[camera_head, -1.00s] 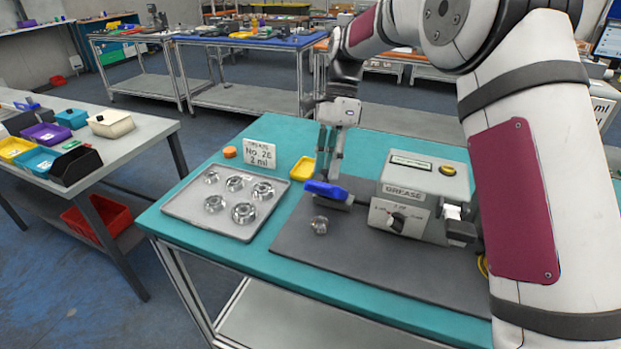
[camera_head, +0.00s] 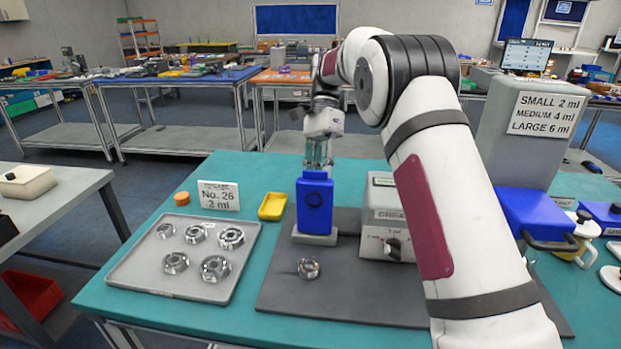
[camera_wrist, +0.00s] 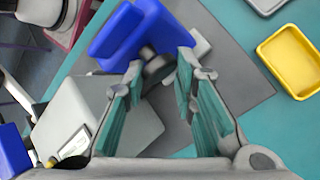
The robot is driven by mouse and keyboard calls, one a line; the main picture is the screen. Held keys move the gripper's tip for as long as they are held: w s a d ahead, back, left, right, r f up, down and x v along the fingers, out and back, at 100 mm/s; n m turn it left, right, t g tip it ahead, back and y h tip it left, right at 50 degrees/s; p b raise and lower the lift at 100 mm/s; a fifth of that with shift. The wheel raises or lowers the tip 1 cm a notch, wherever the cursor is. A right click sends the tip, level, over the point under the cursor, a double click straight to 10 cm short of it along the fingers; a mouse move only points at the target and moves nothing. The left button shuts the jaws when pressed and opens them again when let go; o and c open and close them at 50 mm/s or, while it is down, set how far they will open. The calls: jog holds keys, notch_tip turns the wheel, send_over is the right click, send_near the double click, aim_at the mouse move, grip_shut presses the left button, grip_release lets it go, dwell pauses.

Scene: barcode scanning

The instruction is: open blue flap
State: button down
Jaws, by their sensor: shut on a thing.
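The blue flap (camera_head: 315,203) stands raised, its broad face towards the head camera, above a small grey base (camera_head: 313,238) on the dark mat. My gripper (camera_head: 318,165) comes down from above, at the flap's top edge and partly behind it, so its fingertips are hidden in the head view. In the wrist view, the blue flap (camera_wrist: 137,34) lies just beyond the tips of my teal-padded gripper (camera_wrist: 163,78). My gripper is shut on the flap, though the exact contact is hard to see.
The grey grease machine (camera_head: 385,215) is close to the right, partly behind my arm. A loose bearing (camera_head: 309,268) lies in front of the flap. A grey tray (camera_head: 140,270) with several bearings and a yellow tray (camera_head: 272,206) are to the left.

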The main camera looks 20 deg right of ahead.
jog(key=shift+w+a+f+g, duration=0.1)
jog(key=shift+a+f+g, duration=0.2)
jog(key=shift+a+f, duration=0.15)
jog(key=c, duration=1.2)
grip_release()
jog(key=shift+f, duration=0.1)
jog(key=shift+c, duration=0.2)
jog(key=shift+d+r, duration=0.2)
